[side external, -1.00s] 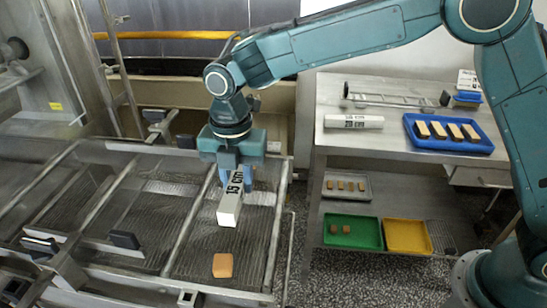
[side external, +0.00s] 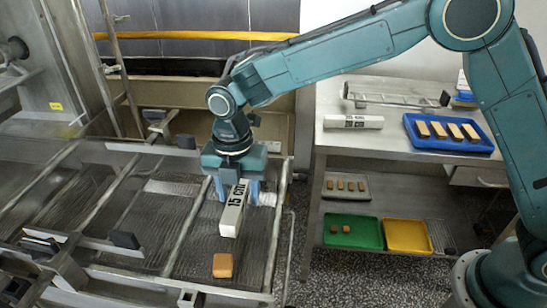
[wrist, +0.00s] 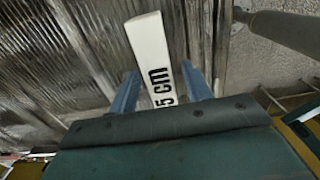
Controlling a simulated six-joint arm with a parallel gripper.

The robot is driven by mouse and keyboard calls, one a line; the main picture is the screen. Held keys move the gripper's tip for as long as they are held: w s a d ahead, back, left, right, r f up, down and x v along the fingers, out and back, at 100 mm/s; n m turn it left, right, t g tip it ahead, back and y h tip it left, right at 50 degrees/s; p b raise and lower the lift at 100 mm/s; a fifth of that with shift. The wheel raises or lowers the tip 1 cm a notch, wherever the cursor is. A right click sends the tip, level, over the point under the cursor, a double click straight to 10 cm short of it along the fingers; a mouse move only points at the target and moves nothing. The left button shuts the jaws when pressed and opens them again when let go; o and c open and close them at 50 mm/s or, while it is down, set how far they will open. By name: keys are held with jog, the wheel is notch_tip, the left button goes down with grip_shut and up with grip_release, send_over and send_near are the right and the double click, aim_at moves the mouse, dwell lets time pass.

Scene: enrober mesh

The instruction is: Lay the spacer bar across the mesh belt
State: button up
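A white spacer bar (side external: 230,220) marked "15 cm" is between the fingers of my gripper (side external: 238,192), which is shut on it. In the side external view the bar's free end points toward the camera, over the mesh belt (side external: 195,240). I cannot tell whether the bar touches the mesh. In the wrist view the bar (wrist: 147,45) extends away from between the two blue fingers (wrist: 160,92), with ribbed mesh (wrist: 90,40) around it. The bar's rear part is hidden by my gripper. A brown block (side external: 222,265) sits on the mesh in front of the bar's free end.
Metal rails (side external: 193,222) border the mesh lanes. On the steel table at right lie another white bar (side external: 340,121) marked "20 cm", a rack (side external: 395,100) and a blue tray (side external: 412,143) of brown blocks. Green (side external: 360,238) and yellow (side external: 408,238) trays are on its lower shelf.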

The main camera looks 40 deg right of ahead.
aim_at(243, 189)
jog(key=shift+r, duration=0.15)
notch_tip(243, 189, up, 12)
dwell(0.7)
dwell(0.5)
jog(key=s+d+r+m+t, duration=0.1)
jog(key=s+d+r+m, duration=0.3)
jog(key=s+d+m, duration=0.4)
jog(key=s+d+r+m+t, duration=0.2)
jog(key=s+d+r+m, duration=0.15)
jog(key=d+m, duration=0.45)
jog(key=s+d+f+m+t, duration=0.2)
jog(key=s+d+f+m, duration=0.2)
jog(key=s+d+m, duration=0.6)
jog(key=s+m, duration=0.1)
jog(key=s, duration=0.3)
jog(key=shift+s+d+t, duration=0.3)
jog(key=shift+d, duration=0.1)
